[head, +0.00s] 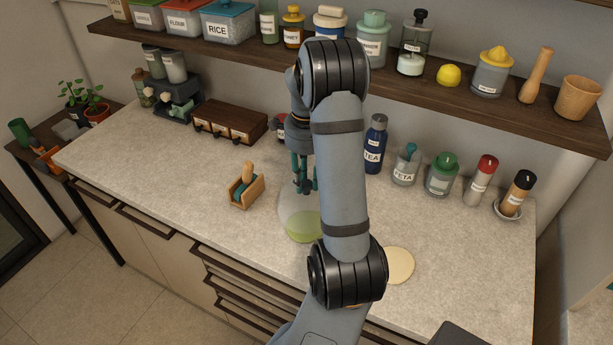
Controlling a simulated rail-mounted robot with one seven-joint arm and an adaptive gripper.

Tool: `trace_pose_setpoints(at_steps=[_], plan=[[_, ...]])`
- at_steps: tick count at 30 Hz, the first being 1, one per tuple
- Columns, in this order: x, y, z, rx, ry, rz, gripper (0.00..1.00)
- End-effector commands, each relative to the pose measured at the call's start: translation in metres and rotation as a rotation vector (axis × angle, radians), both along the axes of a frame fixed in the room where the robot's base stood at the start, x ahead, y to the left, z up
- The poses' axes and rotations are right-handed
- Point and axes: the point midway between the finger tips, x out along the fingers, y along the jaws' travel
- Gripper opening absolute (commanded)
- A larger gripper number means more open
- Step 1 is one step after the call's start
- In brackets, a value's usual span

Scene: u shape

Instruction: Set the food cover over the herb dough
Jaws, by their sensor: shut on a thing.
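The food cover (290,208) is a clear, pale dome in the middle of the counter, partly hidden behind my arm. My gripper (304,187) is above it, shut on its top; the grip itself is small and hard to make out. The herb dough (302,229) is a flat green round at the dome's front, and the dome overlaps it in the picture. I cannot tell whether the cover's rim touches the counter or hangs above it. A plain pale dough round (399,265) lies to the right, partly behind my arm.
A small wooden holder (246,193) stands left of the cover. A wooden drawer box (229,123) and a coffee machine (177,98) are at the back left. A tea bottle (375,145) and several jars line the back right. A loaded shelf (440,92) overhangs the counter's back.

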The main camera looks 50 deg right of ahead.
Motion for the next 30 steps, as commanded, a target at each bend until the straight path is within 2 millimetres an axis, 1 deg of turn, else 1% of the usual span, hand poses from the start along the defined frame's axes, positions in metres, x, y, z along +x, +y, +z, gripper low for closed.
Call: trace_pose_setpoints(at_steps=[1, 3, 15, 21, 30], plan=[[0.000, 0.000, -0.011, -0.001, -0.001, 0.000, 0.00], [0.000, 0.000, -0.019, -0.001, -0.001, 0.000, 0.00], [0.000, 0.000, -0.057, -0.001, -0.001, 0.001, 0.00], [0.000, 0.000, -0.065, -0.001, -0.002, 0.000, 0.00], [0.000, 0.000, -0.065, -0.001, -0.001, 0.000, 0.00]])
